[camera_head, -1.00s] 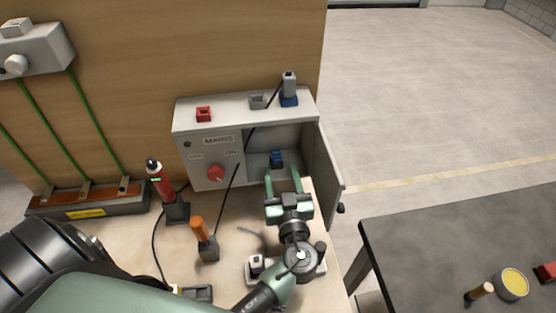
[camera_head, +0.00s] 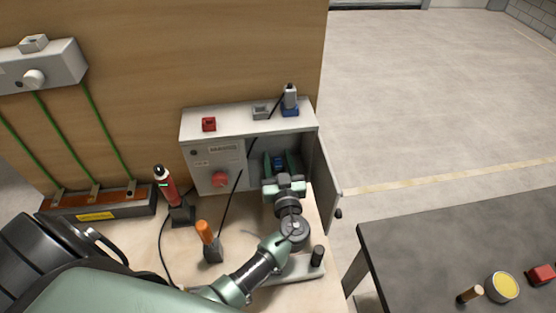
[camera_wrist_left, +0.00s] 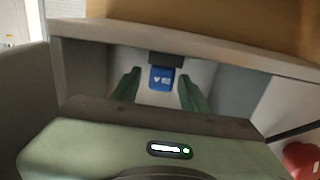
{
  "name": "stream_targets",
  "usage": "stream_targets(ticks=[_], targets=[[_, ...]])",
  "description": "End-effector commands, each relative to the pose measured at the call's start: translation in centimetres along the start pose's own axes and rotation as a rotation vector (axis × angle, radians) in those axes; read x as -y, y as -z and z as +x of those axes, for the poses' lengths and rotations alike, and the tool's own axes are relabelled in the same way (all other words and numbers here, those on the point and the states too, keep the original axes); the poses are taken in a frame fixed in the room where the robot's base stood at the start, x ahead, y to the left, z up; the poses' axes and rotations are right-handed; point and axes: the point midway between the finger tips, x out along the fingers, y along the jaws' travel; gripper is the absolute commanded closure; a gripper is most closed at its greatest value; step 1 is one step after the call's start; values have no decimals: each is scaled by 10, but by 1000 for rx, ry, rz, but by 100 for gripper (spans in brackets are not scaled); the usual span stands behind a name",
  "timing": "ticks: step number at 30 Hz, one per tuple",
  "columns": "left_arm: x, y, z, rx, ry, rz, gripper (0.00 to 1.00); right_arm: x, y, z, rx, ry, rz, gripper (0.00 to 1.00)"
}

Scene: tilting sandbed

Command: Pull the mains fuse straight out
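The mains fuse, a small blue block (camera_head: 278,162), sits in the open right-hand bay of the grey switch box (camera_head: 211,156). In the left wrist view the fuse (camera_wrist_left: 162,78) shows a white marking and sits below a dark holder. My left gripper (camera_head: 278,157) reaches into the bay. Its green fingers are open, one on each side of the fuse, with gaps visible in the wrist view (camera_wrist_left: 160,84). The fingers are not closed on it. My right gripper is not in view.
The box door (camera_head: 326,178) stands open on the right. A red knob (camera_head: 221,180) is on the box front. A red-and-black tester (camera_head: 170,190) and an orange-handled tool (camera_head: 206,236) stand left of my arm. A dark table (camera_head: 430,240) is at right.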

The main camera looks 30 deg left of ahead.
Motion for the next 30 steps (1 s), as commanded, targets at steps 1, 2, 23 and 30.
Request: stream_targets(ticks=[1,2,23,30], targets=[[0,0,0,0,0,0,72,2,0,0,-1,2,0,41],[0,0,0,0,0,0,81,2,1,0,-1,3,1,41],[0,17,0,-1,0,-1,100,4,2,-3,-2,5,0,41],[0,17,0,-1,0,0,100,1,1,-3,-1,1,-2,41]])
